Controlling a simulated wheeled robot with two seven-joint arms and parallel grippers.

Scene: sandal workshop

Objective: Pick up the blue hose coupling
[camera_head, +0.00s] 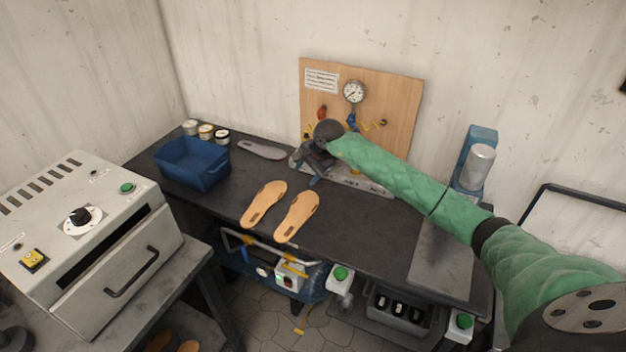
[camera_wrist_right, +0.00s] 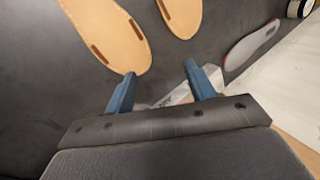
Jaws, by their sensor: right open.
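A wooden board (camera_head: 388,85) stands against the wall at the back of the dark workbench. A small blue part (camera_head: 351,119), which looks like the blue hose coupling, shows on it below the round gauge. My right gripper (camera_head: 308,170) is above the bench at the board's lower left, apart from the blue part. In the right wrist view, its blue fingers (camera_wrist_right: 160,88) are spread and empty. The wrist view does not show the coupling. My right forearm and wrist cover part of the board's lower area. My left gripper is out of view.
Two tan soles (camera_head: 296,216) lie in front of my right gripper, and a grey insole (camera_head: 262,150) lies behind it. A blue bin (camera_head: 193,172) stands left.

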